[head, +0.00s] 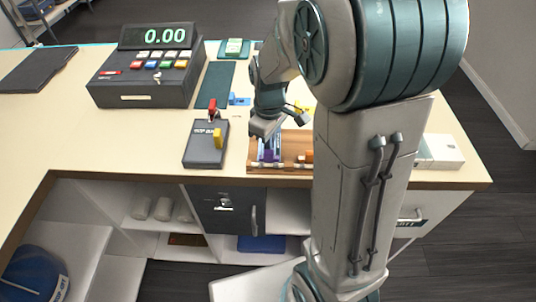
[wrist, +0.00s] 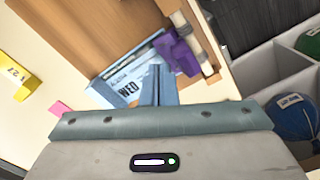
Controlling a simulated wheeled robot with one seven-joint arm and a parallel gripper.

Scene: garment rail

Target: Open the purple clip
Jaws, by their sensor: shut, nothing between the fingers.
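The purple clip (wrist: 180,50) sits at the edge of a wooden board or tray (wrist: 135,25), beside a light rod along that edge. It also shows in the head view (head: 268,156) as a small purple patch near the tray's front edge. A pale blue packet marked WED (wrist: 125,88) lies next to the clip, partly hidden by my fingers. My gripper (wrist: 158,80) is shut and empty, its fingertips over the packet and just short of the clip in the wrist view. I cannot tell whether the fingertips touch anything.
A cash register (head: 145,75) stands at the back left of the counter. A dark box with a red and a yellow switch (head: 206,146) stands left of the tray. A white box (head: 440,152) is at the right. Open shelves (head: 160,208) lie below the counter edge.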

